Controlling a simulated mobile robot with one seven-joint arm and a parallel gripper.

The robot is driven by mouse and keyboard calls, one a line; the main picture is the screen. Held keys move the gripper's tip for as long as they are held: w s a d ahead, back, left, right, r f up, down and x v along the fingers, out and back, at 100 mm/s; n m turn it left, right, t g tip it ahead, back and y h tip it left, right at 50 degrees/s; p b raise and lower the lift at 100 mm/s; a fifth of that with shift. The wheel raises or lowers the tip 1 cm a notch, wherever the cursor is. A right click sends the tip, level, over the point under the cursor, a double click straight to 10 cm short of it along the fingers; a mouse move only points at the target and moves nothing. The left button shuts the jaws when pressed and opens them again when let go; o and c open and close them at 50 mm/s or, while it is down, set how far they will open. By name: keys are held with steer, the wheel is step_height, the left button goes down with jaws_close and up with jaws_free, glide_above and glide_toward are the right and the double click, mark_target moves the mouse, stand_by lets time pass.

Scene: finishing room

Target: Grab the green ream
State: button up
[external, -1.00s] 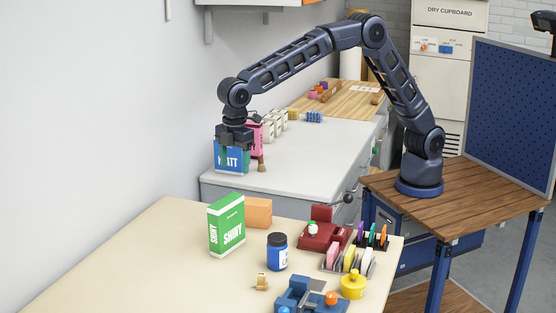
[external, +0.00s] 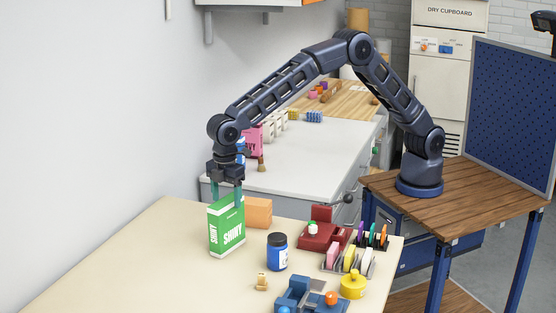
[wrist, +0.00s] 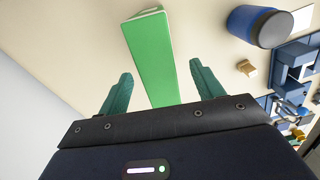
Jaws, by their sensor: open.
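The green ream (external: 228,232), a box-shaped pack with "SHINY" in white on its sides, stands upright on the cream table (external: 150,255). My gripper (external: 227,199) is open, pointing down at the ream's top, its two teal fingers reaching about the top edge. In the wrist view the green top of the ream (wrist: 155,60) runs between and beyond the open fingers of my gripper (wrist: 160,90), with a gap on each side. I cannot tell exactly how far down the fingers reach.
An orange box (external: 258,212) stands close behind the ream to the right. A blue jar (external: 277,252) is to the right, with a red device (external: 322,236), a sponge rack (external: 349,261) and a yellow pot (external: 353,286) beyond. The table's left part is clear; a white wall borders it.

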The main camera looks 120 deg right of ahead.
mark_target(227, 225)
step_height(227, 225, down, 5)
steer(key=shift+w+r, duration=0.15)
jaws_close()
steer(key=shift+r, duration=0.1)
